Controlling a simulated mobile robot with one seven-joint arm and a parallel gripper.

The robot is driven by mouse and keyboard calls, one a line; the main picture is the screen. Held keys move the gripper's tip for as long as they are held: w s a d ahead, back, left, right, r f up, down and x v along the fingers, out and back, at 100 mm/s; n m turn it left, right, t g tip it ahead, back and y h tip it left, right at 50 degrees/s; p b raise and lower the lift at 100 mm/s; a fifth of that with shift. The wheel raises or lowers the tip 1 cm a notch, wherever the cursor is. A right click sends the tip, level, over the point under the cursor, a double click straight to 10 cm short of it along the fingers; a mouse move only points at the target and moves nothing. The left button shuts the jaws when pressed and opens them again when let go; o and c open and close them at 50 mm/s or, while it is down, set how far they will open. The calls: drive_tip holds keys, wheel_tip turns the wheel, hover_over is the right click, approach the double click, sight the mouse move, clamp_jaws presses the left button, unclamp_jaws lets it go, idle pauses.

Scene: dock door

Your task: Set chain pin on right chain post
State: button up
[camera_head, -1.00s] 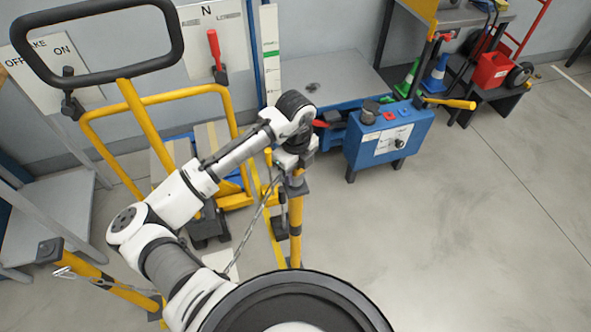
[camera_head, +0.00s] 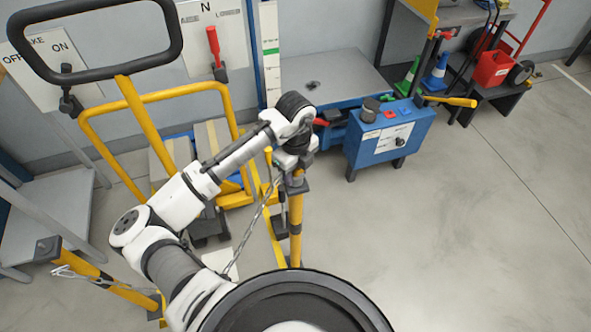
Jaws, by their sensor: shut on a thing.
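The right chain post (camera_head: 295,228) is yellow with dark bands and stands upright near the middle of the view. My gripper (camera_head: 290,169) points down at its top, mostly hidden under my wrist. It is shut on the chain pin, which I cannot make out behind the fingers.
A yellow hand cart (camera_head: 150,97) stands behind my arm at the left. A blue control box (camera_head: 390,137) with a yellow lever stands right of the right post. The floor at the lower right is clear.

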drive_tip(key=o, duration=0.9)
drive_tip(key=shift+c, duration=0.2)
drive_tip(key=shift+r+p, duration=4.15)
drive_tip(key=shift+r, duration=1.35)
